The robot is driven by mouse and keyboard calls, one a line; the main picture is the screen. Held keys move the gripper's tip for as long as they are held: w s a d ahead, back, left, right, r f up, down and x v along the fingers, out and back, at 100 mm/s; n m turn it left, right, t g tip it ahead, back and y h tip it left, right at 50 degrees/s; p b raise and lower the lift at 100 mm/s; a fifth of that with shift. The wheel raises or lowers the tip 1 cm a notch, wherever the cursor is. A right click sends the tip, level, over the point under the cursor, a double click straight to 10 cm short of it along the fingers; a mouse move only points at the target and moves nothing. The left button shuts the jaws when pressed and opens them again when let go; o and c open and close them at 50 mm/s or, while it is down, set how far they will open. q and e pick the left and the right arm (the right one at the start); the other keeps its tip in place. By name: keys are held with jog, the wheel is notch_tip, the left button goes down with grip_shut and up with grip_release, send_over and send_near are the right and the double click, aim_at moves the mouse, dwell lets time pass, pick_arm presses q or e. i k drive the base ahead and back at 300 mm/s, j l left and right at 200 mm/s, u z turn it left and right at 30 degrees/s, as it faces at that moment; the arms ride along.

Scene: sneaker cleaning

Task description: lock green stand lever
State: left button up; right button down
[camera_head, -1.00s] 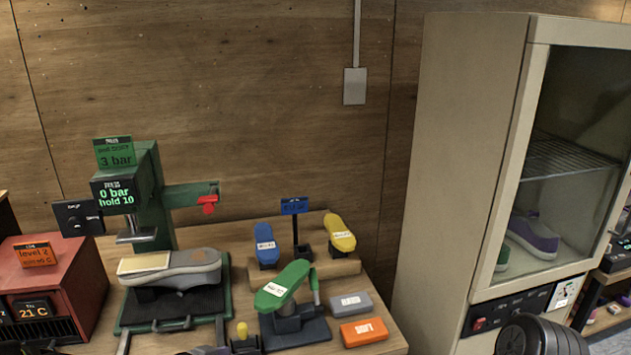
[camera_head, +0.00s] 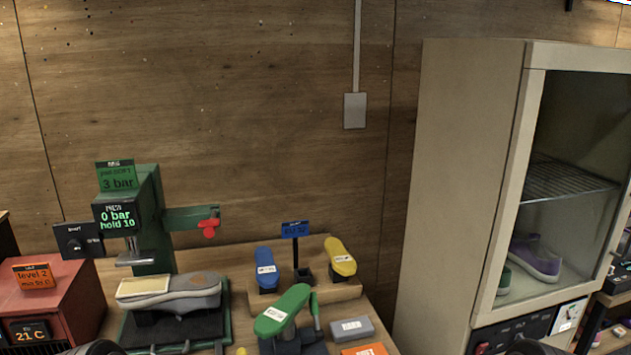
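The green stand carries a green shoe-shaped last (camera_head: 284,309) with a white label, tilted up toward the right, on a dark base (camera_head: 300,347) cut by the lower picture edge. Its lever (camera_head: 315,311), a short green rod, stands nearly upright just right of the last. I cannot tell whether it is locked. No gripper fingers show. Dark rounded parts of my arms show only at the bottom edge, at lower left and lower right, apart from the stand.
Blue (camera_head: 266,268) and yellow (camera_head: 340,257) lasts stand behind on a wooden step. A grey block (camera_head: 352,328) and orange block (camera_head: 365,350) lie to the right. A beige cabinet (camera_head: 460,190) stands right.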

aim_at(314, 308)
jog(key=l+z, duration=0.1)
jog(key=l, duration=0.3)
jog(key=i+l+z, duration=0.15)
jog(key=l, duration=0.2)
jog(key=i+l+z, duration=0.1)
jog(key=l, duration=0.25)
jog(key=i+l+z, duration=0.15)
jog(key=l, duration=0.2)
